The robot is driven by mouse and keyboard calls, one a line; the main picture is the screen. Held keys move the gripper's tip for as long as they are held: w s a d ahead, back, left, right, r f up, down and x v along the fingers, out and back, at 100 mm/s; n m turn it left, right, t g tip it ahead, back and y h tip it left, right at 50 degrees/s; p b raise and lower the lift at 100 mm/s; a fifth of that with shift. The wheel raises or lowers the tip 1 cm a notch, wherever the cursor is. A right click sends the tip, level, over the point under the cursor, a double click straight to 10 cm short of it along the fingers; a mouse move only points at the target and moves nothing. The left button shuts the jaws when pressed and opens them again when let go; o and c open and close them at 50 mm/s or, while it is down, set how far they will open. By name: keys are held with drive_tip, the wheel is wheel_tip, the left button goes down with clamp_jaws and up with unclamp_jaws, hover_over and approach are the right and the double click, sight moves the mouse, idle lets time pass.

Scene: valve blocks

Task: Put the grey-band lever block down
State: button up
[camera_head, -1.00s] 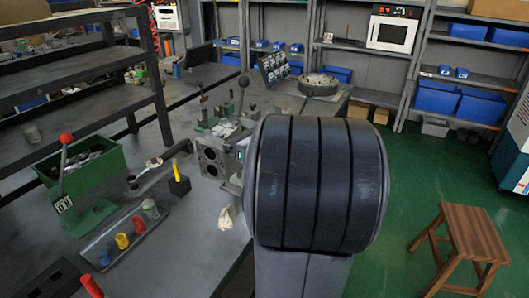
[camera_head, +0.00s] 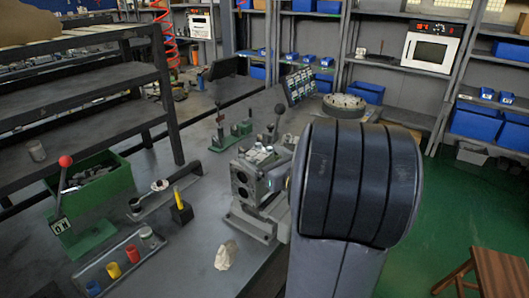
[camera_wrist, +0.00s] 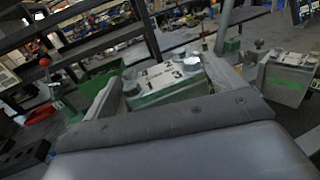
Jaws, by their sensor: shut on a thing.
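My gripper (camera_wrist: 168,88) is shut on a pale block, the grey-band lever block (camera_wrist: 160,76), in the wrist view. Its top has dark markings and round metal fittings, and its near lower edge looks green. The grey fingers flank it left and right. Its underside is hidden, and I cannot make out a grey band. In the head view my arm hides most of the gripper.
A green box (camera_head: 98,190) with a red-knobbed lever (camera_head: 64,163) and a tray of coloured cups (camera_head: 112,268) are on the bench at left. Another green-banded block (camera_wrist: 285,78) is close right of my gripper.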

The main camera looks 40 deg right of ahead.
drive_tip(key=shift+f, duration=1.9)
drive_tip(key=shift+f+b, duration=0.1)
drive_tip(key=shift+b, duration=0.3)
drive_tip(key=o, duration=1.8)
drive_tip(key=shift+f, duration=0.2)
drive_tip(key=s, duration=1.2)
drive_tip(key=shift+d+r, duration=0.15)
drive_tip(key=shift+d, duration=0.2)
